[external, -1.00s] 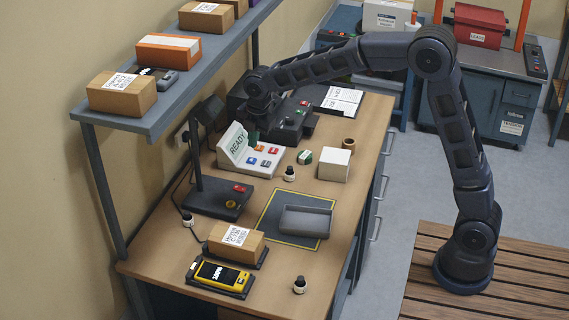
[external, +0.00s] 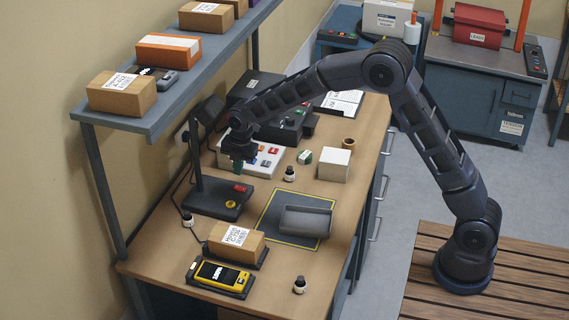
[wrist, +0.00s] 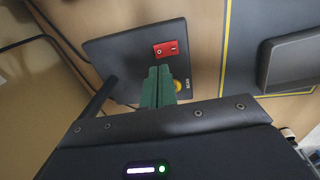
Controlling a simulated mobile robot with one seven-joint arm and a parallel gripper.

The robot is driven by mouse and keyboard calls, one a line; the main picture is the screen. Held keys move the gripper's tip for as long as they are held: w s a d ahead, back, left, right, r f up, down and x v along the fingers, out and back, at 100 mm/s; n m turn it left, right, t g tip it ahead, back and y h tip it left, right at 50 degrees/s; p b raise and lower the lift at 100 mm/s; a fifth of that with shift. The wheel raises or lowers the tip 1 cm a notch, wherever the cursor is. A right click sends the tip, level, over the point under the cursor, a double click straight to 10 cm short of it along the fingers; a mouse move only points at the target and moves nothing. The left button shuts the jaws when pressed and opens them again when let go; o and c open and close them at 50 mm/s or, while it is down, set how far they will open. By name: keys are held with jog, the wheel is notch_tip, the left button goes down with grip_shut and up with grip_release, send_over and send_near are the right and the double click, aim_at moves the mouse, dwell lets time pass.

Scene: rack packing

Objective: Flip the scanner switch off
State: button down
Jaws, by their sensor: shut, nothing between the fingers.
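The scanner stand (external: 218,203) is a dark base with an upright post on the left of the bench. A red rocker switch (external: 240,188) and a yellow button (external: 231,204) sit on its base. In the wrist view the red switch (wrist: 166,48) lies just beyond my green fingertips, and the yellow button (wrist: 181,86), by the word SCAN, is partly behind them. My gripper (external: 238,168) is shut and empty, pointing down above the far end of the base, apart from the switch. Its closed fingers show in the wrist view (wrist: 158,86).
A white control panel (external: 266,160) with coloured buttons stands just behind my gripper. A grey tray (external: 306,221) lies on a yellow-edged mat to the right. A boxed parcel (external: 236,241) and a yellow handheld device (external: 221,274) are nearer the front. Small bottles stand around.

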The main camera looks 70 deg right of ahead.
aim_at(236, 187)
jog(key=shift+w+f, duration=0.2)
jog(key=shift+f, duration=1.25)
jog(key=shift+w+f, duration=0.15)
jog(key=shift+f, duration=1.3)
